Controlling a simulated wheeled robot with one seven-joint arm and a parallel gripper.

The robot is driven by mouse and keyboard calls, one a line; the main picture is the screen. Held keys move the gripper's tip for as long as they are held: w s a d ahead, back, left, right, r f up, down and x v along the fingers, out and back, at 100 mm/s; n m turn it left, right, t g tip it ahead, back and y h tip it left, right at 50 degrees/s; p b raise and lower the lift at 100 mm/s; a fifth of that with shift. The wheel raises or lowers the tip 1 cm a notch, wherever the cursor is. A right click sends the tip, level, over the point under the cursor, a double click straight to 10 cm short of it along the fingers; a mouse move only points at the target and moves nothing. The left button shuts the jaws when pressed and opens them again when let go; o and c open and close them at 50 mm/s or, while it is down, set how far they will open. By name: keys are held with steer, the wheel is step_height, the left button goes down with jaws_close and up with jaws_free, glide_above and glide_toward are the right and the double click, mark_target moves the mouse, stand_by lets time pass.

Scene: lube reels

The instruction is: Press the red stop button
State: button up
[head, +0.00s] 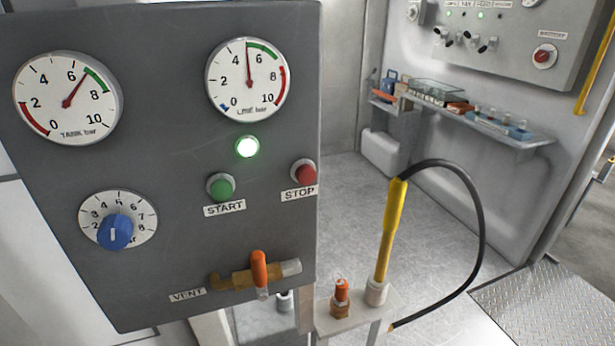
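The red stop button (304,171) sits at the right edge of a dark grey control panel (170,190), above a label reading STOP (299,193). It stands out from the panel on a metal collar, and nothing touches or covers it. A green start button (221,187) is to its left, over a START label. A round lamp (247,147) above them is lit green. My gripper is not in view.
The panel also carries a tank gauge (68,98), a line gauge (247,80), a blue knob (115,232) and an orange-handled vent valve (259,270). A yellow wand (390,230) with a black hose stands right of the panel. A second panel (510,50) hangs behind.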

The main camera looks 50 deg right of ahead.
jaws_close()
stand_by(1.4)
